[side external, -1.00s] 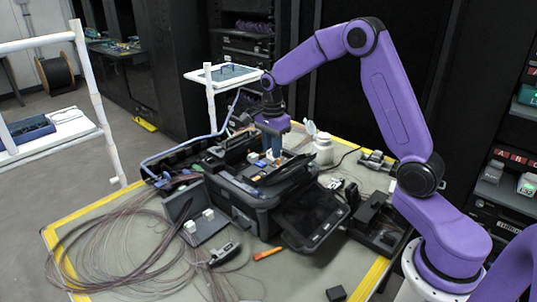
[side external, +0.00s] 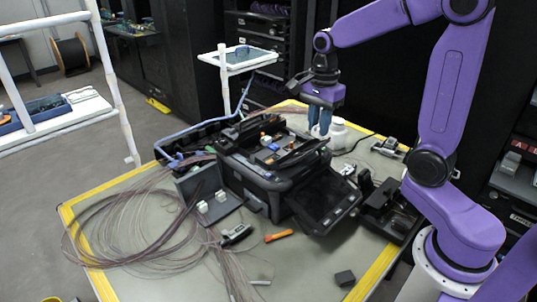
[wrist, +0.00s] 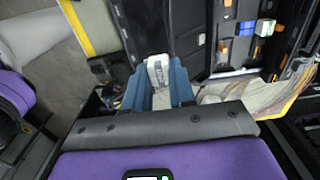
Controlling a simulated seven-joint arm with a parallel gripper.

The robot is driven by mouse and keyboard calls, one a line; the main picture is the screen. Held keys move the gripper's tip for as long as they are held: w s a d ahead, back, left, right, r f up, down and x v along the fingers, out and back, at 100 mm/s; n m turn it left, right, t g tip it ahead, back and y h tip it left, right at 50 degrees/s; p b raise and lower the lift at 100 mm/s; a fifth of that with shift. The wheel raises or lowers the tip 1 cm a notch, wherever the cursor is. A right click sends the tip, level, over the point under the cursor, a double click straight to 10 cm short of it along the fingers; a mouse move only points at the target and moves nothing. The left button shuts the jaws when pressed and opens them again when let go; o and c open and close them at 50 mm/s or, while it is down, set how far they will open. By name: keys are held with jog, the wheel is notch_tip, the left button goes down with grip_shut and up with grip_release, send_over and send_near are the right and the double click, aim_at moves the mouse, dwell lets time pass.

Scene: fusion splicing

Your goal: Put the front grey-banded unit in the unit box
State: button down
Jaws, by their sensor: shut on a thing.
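My gripper (wrist: 158,90) has its two blue fingers closed on a small whitish unit (wrist: 157,72) with a grey marking, in the wrist view. In the side view my gripper (side external: 320,122) hangs over the back of the table beside the white bottle, and the held unit is hidden or too small to make out. Two white blocks (side external: 212,202) stand on a dark grey plate left of the black machine; I cannot tell whether they are units. I cannot tell which container is the unit box.
The black fusion splicer (side external: 265,170), with its tilted screen (side external: 325,205), fills the table's middle. A white bottle (side external: 338,132) stands behind it. Loose fibre coils (side external: 125,230) cover the left. An orange tool (side external: 279,236) and a black block (side external: 345,278) lie in front.

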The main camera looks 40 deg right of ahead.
jog(key=r, duration=0.5)
jog(key=shift+w+a+r, duration=0.15)
jog(key=shift+w, duration=0.1)
jog(key=w+a+r+n, duration=0.1)
jog(key=w+a+n, duration=0.5)
jog(key=w+n, duration=0.3)
jog(key=n, duration=0.9)
send_over(227, 206)
jog(key=f, duration=0.2)
notch_tip(227, 206, down, 32)
jog(key=shift+s+r, duration=0.1)
jog(key=c, duration=0.9)
grip_release()
jog(key=shift+f, duration=0.2)
jog(key=shift+c, duration=0.2)
notch_tip(227, 206, up, 12)
jog(key=shift+r, duration=0.2)
